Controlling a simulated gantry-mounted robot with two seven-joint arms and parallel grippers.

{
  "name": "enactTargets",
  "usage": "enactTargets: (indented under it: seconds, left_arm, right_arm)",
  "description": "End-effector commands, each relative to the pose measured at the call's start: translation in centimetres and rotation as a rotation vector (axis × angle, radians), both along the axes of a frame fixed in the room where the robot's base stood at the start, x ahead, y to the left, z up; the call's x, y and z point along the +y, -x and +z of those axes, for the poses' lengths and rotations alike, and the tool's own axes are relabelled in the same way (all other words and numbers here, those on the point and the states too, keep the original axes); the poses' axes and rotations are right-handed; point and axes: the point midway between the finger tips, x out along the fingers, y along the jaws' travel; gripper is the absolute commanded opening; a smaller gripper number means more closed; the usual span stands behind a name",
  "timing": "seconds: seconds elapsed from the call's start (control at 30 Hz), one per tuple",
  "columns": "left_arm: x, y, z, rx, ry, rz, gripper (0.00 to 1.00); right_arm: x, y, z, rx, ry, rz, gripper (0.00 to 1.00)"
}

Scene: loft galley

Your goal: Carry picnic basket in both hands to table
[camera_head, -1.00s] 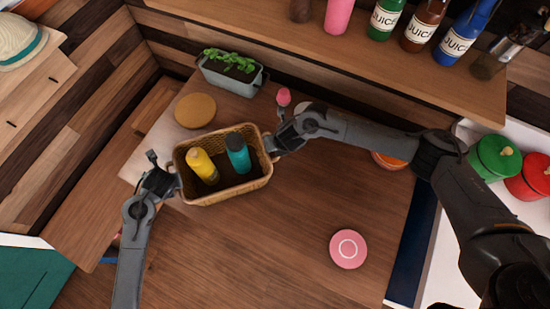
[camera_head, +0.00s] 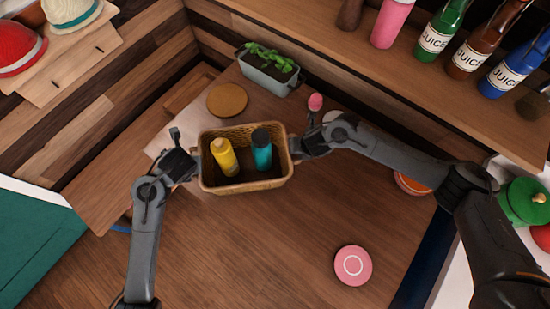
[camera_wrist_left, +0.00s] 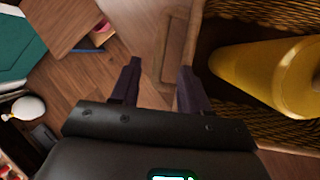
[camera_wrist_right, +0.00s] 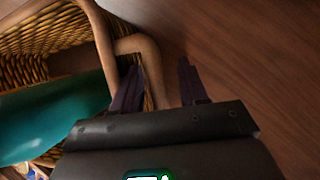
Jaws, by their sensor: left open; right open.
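The wicker picnic basket (camera_head: 243,185) stands upright on the wooden surface, with a yellow bottle (camera_head: 224,158) and a teal bottle with a dark cap (camera_head: 262,152) inside. My left gripper (camera_head: 190,162) is at its left end. In the left wrist view its open fingers (camera_wrist_left: 158,85) are at the left handle (camera_wrist_left: 176,62), with the basket wall close to the right finger. My right gripper (camera_head: 302,147) is at the right end. In the right wrist view its open fingers (camera_wrist_right: 160,82) straddle the outer bar of the right handle (camera_wrist_right: 146,55). Neither is closed on a handle.
A round wooden board (camera_head: 227,101), a planter (camera_head: 268,72) and a small pink item (camera_head: 315,102) lie behind the basket. A pink round lid (camera_head: 352,266) is at front right. A shelf with juice bottles (camera_head: 433,42) overhangs the back.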

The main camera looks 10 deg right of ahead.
Motion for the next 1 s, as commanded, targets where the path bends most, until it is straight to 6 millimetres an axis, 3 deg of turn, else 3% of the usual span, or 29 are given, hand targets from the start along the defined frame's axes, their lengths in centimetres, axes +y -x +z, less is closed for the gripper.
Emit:
enactTargets:
  seconds: [0.27, 0.7, 1.0]
  left_arm:
    - [0.0, 0.3, 0.6, 0.002, -0.003, 0.002, 0.46]
    - [0.1, 0.3, 0.5, 0.001, -0.003, 0.001, 0.46]
    - [0.1, 0.3, 0.5, 0.001, -0.003, 0.001, 0.46]
  right_arm:
    - [-0.3, 0.8, 2.3, -0.004, -0.003, 0.003, 0.46]
    - [-1.7, 3.8, 9.0, -0.004, 0.000, 0.003, 0.46]
    - [-2.0, 4.6, 10.8, -0.001, 0.000, 0.000, 0.46]
